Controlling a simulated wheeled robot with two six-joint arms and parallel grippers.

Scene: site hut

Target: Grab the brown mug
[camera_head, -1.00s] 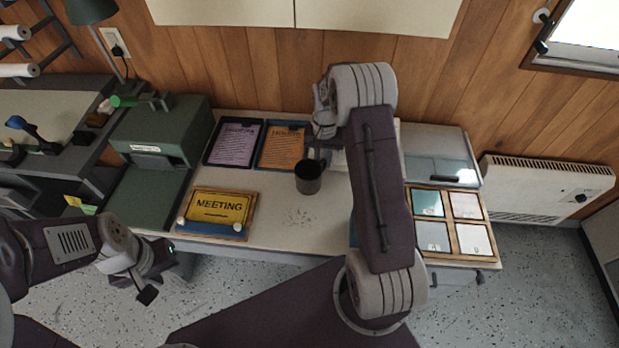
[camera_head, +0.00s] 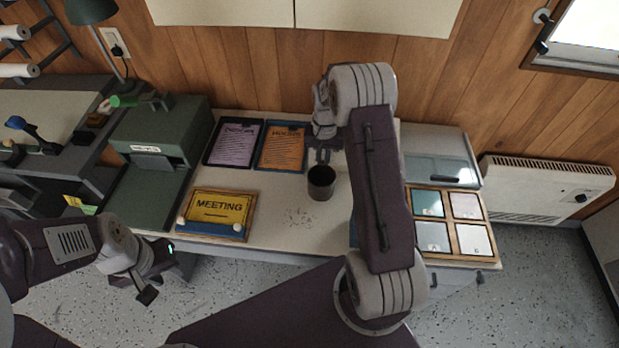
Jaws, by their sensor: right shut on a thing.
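The dark brown mug (camera_head: 321,184) is upright over the pale desk top, right of the middle. I cannot tell whether its base touches the desk. My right gripper (camera_head: 322,157) comes down from behind the mug and is shut on its far rim side; the fingertips are partly hidden. My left gripper (camera_head: 158,281) hangs low at the left, in front of the desk, far from the mug. Its finger gap is not clear.
A yellow MEETING sign (camera_head: 217,212) lies at the desk's front left. Two document trays, one with a purple sheet (camera_head: 236,142) and one with an orange sheet (camera_head: 281,147), lie behind. A framed tile set (camera_head: 451,222) is at right. A green machine (camera_head: 160,135) stands left.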

